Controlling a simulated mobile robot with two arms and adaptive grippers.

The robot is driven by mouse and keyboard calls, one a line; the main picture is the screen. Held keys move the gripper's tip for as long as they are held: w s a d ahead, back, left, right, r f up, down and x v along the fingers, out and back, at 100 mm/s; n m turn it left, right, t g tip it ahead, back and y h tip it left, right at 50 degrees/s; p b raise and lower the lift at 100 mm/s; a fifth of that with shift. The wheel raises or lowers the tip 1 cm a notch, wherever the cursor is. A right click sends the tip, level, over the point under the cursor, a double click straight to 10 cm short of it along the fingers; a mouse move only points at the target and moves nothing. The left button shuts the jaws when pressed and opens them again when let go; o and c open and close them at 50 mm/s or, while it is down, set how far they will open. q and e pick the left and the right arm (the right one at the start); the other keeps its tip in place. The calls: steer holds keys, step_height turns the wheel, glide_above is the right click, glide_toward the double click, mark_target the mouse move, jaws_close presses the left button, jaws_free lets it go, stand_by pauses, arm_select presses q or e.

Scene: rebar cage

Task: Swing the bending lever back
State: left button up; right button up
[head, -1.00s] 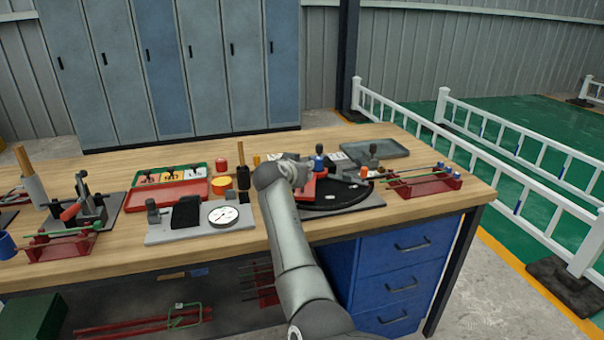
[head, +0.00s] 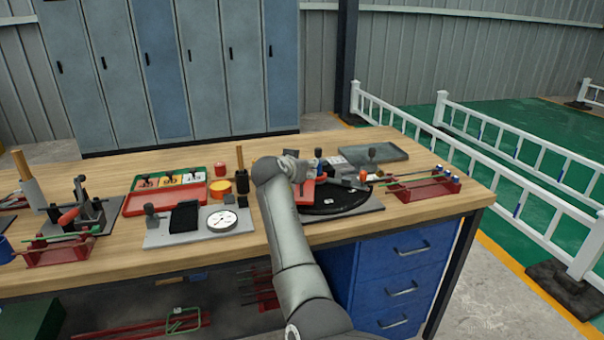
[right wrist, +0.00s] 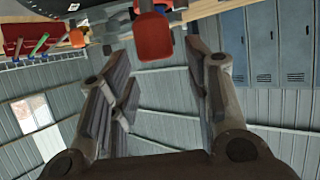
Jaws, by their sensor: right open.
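The bender has a round black plate (head: 335,200) on a grey base at the right part of the bench. Its grey bending lever (head: 346,181) lies across the plate, with an orange-red grip (head: 363,175) at its right end. A red block stands on the plate's left side. My right gripper (head: 298,168) is above the left side of the bender, partly hidden by its own wrist. In the right wrist view my right gripper (right wrist: 162,75) is open and empty between the fingers. A red-orange knob (right wrist: 152,36) shows beyond the fingertips, apart from them. My left gripper is out of view.
A red rack (head: 425,188) with green bars stands right of the bender, and a grey tray (head: 372,153) behind it. A dial gauge (head: 221,219) and a red tray (head: 165,197) are to the left. Bare bench lies along the front edge.

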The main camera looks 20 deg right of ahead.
step_height(320, 180, up, 8)
stand_by(0.4)
